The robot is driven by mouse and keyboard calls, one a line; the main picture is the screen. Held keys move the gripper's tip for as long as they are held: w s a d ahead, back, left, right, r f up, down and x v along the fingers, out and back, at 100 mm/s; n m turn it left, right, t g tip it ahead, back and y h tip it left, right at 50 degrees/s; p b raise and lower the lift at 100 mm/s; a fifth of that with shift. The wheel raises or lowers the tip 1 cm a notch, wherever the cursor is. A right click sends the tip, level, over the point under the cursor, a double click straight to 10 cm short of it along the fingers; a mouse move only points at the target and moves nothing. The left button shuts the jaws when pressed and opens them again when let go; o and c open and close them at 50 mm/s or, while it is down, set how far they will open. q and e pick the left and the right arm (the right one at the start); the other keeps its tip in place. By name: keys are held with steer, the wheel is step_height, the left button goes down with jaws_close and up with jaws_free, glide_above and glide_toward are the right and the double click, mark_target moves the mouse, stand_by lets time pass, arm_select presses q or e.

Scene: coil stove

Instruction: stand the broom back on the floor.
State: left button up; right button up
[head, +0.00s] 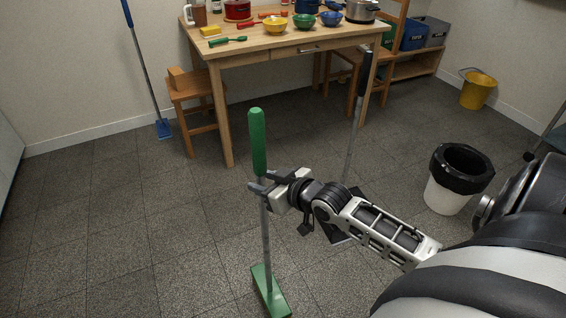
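The green broom (266,235) stands nearly upright in the middle of the head view, with a green grip on top, a grey shaft and a green head (270,293) at the bottom. My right gripper (262,187) reaches in from the right and is shut on the shaft just below the green grip. The head is at or close to the floor (130,230); I cannot tell whether it touches. My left gripper is not in view.
A table (225,55) with bowls and pots stands behind, with a wooden chair (190,90) at its left. A blue broom (145,70) leans on the wall. A black-handled tool (354,130) stands behind my arm. A bin (447,190) is right. Floor at left is clear.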

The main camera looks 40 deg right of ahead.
steer(key=p+v, duration=0.1)
steer(key=v, duration=0.9)
steer(key=s+a+f+g, duration=0.1)
steer(key=s+a, duration=0.3)
steer(key=a, duration=0.5)
steer(key=s+a+f+g+y, duration=0.1)
steer(key=s+a+f, duration=0.3)
steer(key=a, duration=0.5)
steer(key=shift+y, duration=0.3)
